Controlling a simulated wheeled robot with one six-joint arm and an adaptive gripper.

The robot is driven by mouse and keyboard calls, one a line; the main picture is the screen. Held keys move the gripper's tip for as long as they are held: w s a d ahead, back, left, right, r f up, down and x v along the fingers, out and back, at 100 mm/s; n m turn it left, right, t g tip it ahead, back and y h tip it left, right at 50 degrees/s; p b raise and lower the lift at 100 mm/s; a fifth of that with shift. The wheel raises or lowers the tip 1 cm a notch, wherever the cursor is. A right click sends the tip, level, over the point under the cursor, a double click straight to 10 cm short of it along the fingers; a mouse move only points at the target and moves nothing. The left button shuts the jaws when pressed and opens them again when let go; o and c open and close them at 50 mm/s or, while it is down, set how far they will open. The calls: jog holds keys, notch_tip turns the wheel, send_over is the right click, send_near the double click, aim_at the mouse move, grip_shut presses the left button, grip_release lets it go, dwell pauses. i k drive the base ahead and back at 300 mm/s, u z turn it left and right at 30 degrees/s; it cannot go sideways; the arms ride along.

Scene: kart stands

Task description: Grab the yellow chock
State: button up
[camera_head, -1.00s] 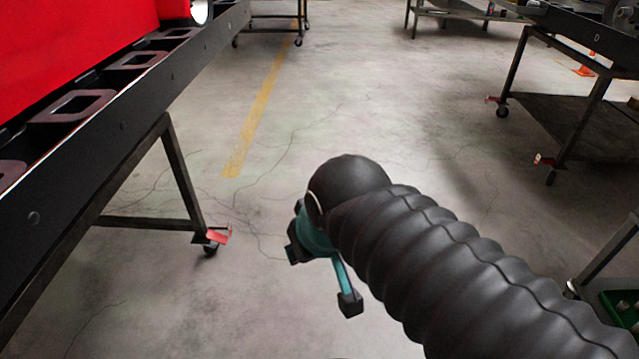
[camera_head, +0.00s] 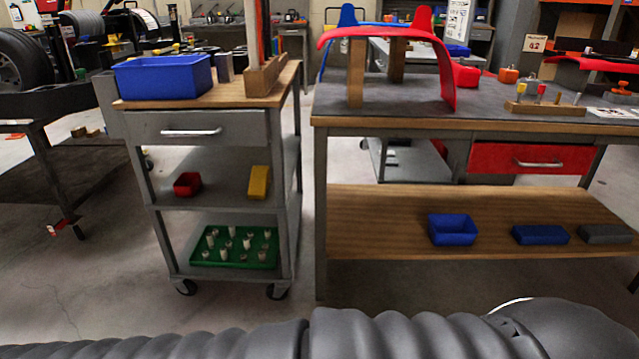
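A yellow block (camera_head: 259,182), which looks like the yellow chock, stands on the middle shelf of the grey cart (camera_head: 160,238) at left of centre. It is near the right end of that shelf, and its whole front face shows. My arm lies across the bottom edge of the picture, well in front of the cart. My gripper is out of the picture, so its fingers are hidden.
A small red bin (camera_head: 187,184) shares the shelf, left of the block. A green tray (camera_head: 236,248) is below, and a blue bin (camera_head: 164,77) is on top. A workbench (camera_head: 470,126) stands to the right. The floor before the cart is clear.

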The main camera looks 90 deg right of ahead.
aim_at(260, 181)
jog(key=z, duration=0.65)
jog(key=i, duration=2.1)
jog(key=z, duration=2.6)
